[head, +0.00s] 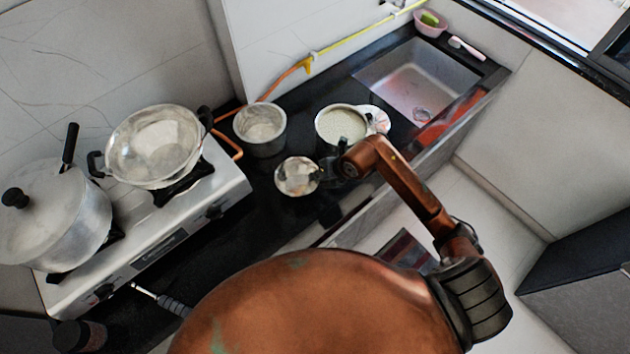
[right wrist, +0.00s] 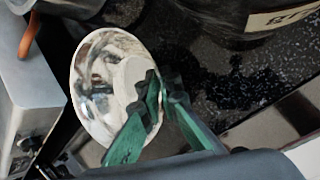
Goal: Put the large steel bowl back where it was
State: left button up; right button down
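A shiny round steel bowl (head: 296,177) is at the middle of the dark counter's front part in the head view. It also fills the left middle of the right wrist view (right wrist: 98,85), its face towards the camera. My right gripper (head: 326,172) is at the bowl's right edge. In the right wrist view its green fingers (right wrist: 162,88) close on that rim, one over the bowl's face and one outside it. Whether the bowl touches the counter is hard to tell. My left gripper is not in view.
A steel pot (head: 260,130) and a filled pot (head: 341,124) stand behind the bowl. A handled pan (head: 152,147) and a lidded pot (head: 55,215) stand on the stove (head: 150,245) at left. The sink (head: 418,82) is at the back right. Dark counter shows between them.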

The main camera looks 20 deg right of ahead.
notch_tip(320, 180, down, 3)
jog(key=shift+f, duration=0.1)
jog(key=c, duration=2.4)
grip_release()
jog(key=shift+r, duration=0.2)
jog(key=v, duration=1.2)
jog(key=shift+f+p, duration=0.1)
jog(key=shift+p, duration=0.25)
